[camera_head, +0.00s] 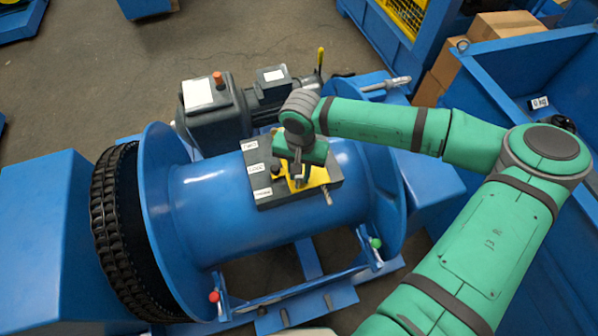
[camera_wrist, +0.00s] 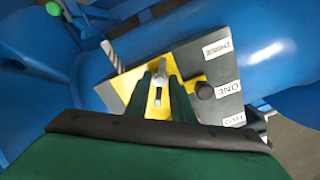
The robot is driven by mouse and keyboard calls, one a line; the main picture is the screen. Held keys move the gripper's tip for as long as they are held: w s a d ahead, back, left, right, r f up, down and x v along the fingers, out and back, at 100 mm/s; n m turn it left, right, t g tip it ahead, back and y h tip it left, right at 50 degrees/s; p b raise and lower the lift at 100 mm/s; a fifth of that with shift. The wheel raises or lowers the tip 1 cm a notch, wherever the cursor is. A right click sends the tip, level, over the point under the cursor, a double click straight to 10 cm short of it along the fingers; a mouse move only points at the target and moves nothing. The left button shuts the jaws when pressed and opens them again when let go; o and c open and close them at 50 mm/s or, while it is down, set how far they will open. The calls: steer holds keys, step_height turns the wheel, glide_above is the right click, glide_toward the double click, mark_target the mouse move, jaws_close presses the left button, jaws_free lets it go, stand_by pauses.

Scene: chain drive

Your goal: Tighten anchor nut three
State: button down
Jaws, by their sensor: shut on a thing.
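A dark anchor block (camera_head: 262,203) sits on top of the blue drum (camera_head: 215,225); it also shows in the wrist view (camera_wrist: 228,104). Its white labels read THREE (camera_wrist: 217,48), ONE (camera_wrist: 228,88) and TWO (camera_wrist: 235,120) in the wrist view. A round dark nut (camera_wrist: 205,90) stands beside label ONE. My gripper (camera_head: 298,182) is over the yellow plate (camera_head: 318,176) on the block. In the wrist view its fingers (camera_wrist: 160,95) are shut on a small grey metal piece (camera_wrist: 161,70). I cannot tell whether this is nut three; the fingers hide its base.
A grey wire rope end (camera_wrist: 112,57) sticks out of the block's side. A motor and gearbox (camera_head: 215,110) stand behind the drum. The drum's flange and black chain (camera_head: 118,230) are at left. A blue bin (camera_head: 500,75) stands at right.

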steer(key=m, duration=0.2)
steer(key=shift+w+m, duration=0.15)
steer(key=shift+m, duration=0.25)
steer(key=m, duration=0.2)
steer(key=shift+m, duration=0.4)
steer(key=m, duration=1)
steer(key=shift+m, duration=0.4)
steer(key=m, duration=0.4)
steer(key=shift+m, duration=0.8)
steer(key=shift+s, duration=0.2)
steer(key=c, duration=1.9)
jaws_free()
steer(key=shift+o, duration=0.2)
steer(key=shift+r, duration=0.1)
